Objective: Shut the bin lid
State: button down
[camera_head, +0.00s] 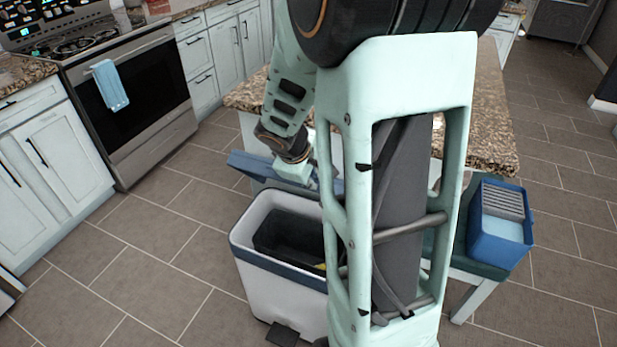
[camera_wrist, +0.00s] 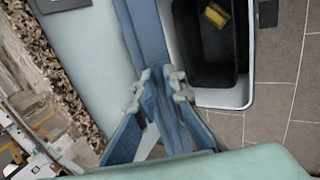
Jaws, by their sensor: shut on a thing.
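The white bin (camera_head: 279,293) stands on the floor left of my body, with a dark inner bucket (camera_head: 285,240). Its blue lid (camera_head: 247,164) is open, raised at the back of the bin beside the counter. My gripper (camera_wrist: 160,92) is shut on the lid, one finger on each side of its thin blue panel (camera_wrist: 147,35). In the head view my gripper is at the lid's upper edge, its fingertips partly hidden. The wrist view shows the bin's open mouth to the right of the lid. My body hides the bin's right side.
A small yellow item (camera_wrist: 216,14) lies in the bin. A granite-topped island (camera_head: 490,130) stands close behind the bin. A blue box (camera_head: 500,235) sits on a stool at right. An oven (camera_head: 135,100) and cabinets line the left. The tiled floor (camera_head: 150,270) left of the bin is clear.

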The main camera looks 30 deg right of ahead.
jog(key=a+b, duration=0.1)
jog(key=s+f+b, duration=0.1)
jog(key=b, duration=0.1)
jog(key=shift+s+a+f, duration=0.2)
jog(key=shift+a+f, duration=0.1)
jog(key=shift+a, duration=0.1)
jog(key=s+a+f+t+h+b, duration=0.1)
jog(key=s+a+f+b, duration=0.2)
jog(key=b, duration=0.7)
jog(key=shift+a+f, duration=0.45)
jog(key=shift+f, duration=0.3)
jog(key=c, duration=2)
grip_release()
jog(key=shift+c, duration=0.2)
